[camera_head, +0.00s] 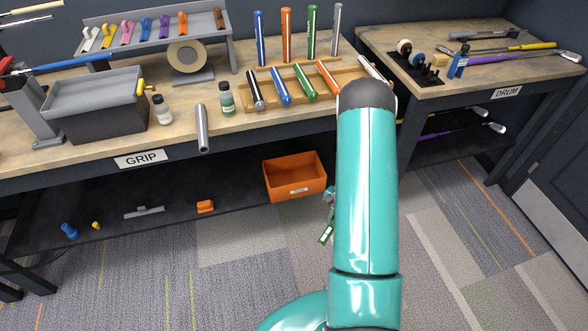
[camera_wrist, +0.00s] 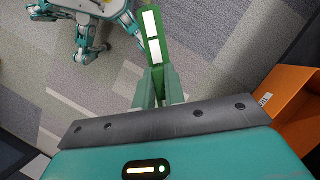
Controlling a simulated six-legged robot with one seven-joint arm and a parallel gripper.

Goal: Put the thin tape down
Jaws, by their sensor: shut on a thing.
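My gripper (camera_wrist: 158,88) is shut on a slim green piece with white patches (camera_wrist: 152,38). The piece sticks out beyond the fingertips, above the carpet. Whether it is the thin tape I cannot tell. In the head view the green piece (camera_head: 326,234) shows low beside my arm, which hides most of the gripper. A wide beige tape roll (camera_head: 187,56) stands upright on a holder on the GRIP bench. Small rolls (camera_head: 404,47) sit on a dark holder on the DRUM bench.
An orange bin (camera_head: 295,177) is on the lower shelf, near my gripper; it also shows in the wrist view (camera_wrist: 290,105). The GRIP bench (camera_head: 60,155) carries a grey tub (camera_head: 95,105), bottles and a tray of coloured grips.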

